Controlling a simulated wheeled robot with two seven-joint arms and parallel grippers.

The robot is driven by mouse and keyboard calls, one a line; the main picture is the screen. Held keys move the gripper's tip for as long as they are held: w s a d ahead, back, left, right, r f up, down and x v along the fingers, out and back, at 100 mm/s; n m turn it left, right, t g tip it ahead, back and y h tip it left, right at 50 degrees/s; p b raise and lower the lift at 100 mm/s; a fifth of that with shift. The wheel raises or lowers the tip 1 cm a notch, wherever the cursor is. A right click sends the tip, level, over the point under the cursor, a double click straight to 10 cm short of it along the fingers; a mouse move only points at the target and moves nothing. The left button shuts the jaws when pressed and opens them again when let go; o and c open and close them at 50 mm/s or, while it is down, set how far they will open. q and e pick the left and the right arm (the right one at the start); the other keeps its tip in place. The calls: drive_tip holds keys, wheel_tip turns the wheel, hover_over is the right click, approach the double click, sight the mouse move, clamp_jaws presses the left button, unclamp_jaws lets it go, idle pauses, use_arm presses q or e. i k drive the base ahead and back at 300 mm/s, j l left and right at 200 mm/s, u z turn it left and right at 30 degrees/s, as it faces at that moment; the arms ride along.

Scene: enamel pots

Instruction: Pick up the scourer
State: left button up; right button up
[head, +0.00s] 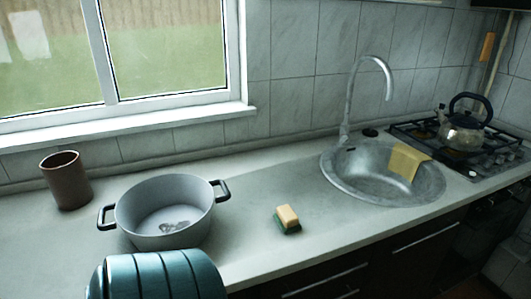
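The scourer (287,219) lies on the counter right of the big grey pot and left of the sink. It is a small block with a yellow upper layer and a dark green lower layer. The green side faces down on the counter. Nothing covers it, and there is bare counter around it. Neither of my grippers shows in the head view, so their states are hidden.
A grey two-handled pot (164,211) stands left of the scourer, with a brown cup (66,180) behind it. A ribbed teal object (165,274) is cut off at the bottom. The sink (345,187), yellow cloth (408,160) and kettle (463,133) are right.

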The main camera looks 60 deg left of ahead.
sight(288, 221)
drive_tip(key=u, duration=1.75)
